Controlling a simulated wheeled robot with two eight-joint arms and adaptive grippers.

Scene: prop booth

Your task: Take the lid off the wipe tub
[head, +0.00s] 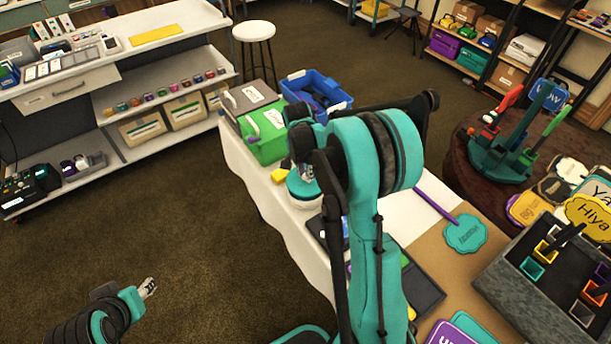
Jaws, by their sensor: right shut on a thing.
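The wipe tub (303,201), white and teal, stands on the white-covered table, partly hidden behind my right arm. I cannot tell whether the lid is apart from the tub. My left gripper (149,287) is at the lower left over the carpet, away from the table, with no object visible in it; its opening is too small to judge.
A yellow item (279,175) lies beside the tub. A dark compartment box (513,293) and paddle-shaped signs fill the right. Carpet lies open on the left.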

